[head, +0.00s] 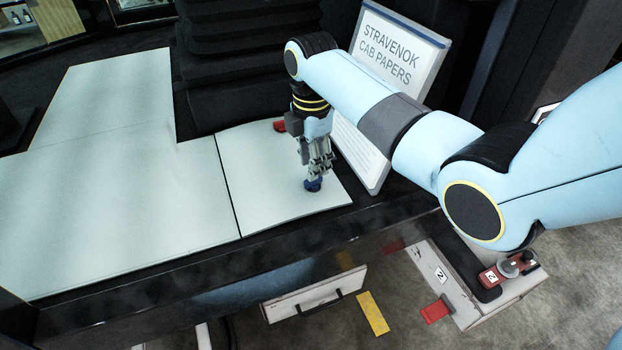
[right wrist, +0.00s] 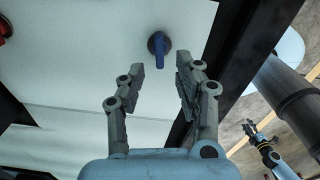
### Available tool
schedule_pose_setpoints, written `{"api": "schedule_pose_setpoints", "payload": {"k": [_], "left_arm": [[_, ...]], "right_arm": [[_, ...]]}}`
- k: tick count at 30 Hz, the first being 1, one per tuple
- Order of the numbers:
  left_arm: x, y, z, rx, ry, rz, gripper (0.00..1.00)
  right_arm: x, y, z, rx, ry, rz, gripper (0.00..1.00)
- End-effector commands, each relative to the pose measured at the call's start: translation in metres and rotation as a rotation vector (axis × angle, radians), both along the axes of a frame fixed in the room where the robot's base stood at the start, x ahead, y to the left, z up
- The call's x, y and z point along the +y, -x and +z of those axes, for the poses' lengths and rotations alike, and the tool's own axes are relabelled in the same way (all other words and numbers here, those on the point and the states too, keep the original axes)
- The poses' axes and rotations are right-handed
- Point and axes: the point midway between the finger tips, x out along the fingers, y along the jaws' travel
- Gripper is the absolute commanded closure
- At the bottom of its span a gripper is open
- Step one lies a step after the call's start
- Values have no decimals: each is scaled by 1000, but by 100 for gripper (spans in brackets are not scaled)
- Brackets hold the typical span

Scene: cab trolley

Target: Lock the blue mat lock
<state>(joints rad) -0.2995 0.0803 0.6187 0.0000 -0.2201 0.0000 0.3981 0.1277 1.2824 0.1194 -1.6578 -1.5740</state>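The blue mat lock (head: 313,185) sits on the right-hand pale mat panel (head: 262,190), near its front edge. In the right wrist view the blue lock (right wrist: 159,48) is a dark round base with a blue handle lying almost straight up and down in the picture. My right gripper (head: 317,174) is just above it, pointing down. In the right wrist view my right gripper (right wrist: 160,77) is open and empty, with the lock just beyond and between its fingertips. My left gripper appears small at the lower right of that view (right wrist: 252,130); its finger state is unclear.
A red lock (head: 279,126) sits at the mat's back edge. A sign board (head: 400,45) and a white text panel (head: 358,150) stand close to the right. A dark ledge (head: 290,228) borders the mat in front. The left mat (head: 125,200) is clear.

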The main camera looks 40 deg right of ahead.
Motion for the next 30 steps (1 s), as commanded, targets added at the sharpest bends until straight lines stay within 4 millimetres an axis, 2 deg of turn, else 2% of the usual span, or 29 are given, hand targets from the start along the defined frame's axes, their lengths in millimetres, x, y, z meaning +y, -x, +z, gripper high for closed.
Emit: {"api": "schedule_pose_setpoints", "payload": {"k": [1, 3, 7, 12, 19, 27, 30], "left_arm": [[0, 1, -5, 2, 0, 0, 66], [0, 2, -8, 3, 0, 0, 66], [0, 3, -12, 4, 0, 0, 66], [0, 3, -13, 5, 0, 0, 66], [0, 3, -13, 4, 0, 0, 66], [0, 2, -13, 3, 0, 0, 66], [0, 2, -13, 3, 0, 0, 66]], "right_arm": [[0, 1, -12, 3, 0, 0, 66], [0, 1, -24, 2, 0, 0, 66], [0, 0, -40, 1, -1, -1, 66], [0, 0, -47, -2, 0, -1, 66], [0, 0, -47, -2, 0, -1, 66], [0, 0, -47, -2, 0, -1, 100], [0, 0, -47, -2, 0, -1, 100]]}}
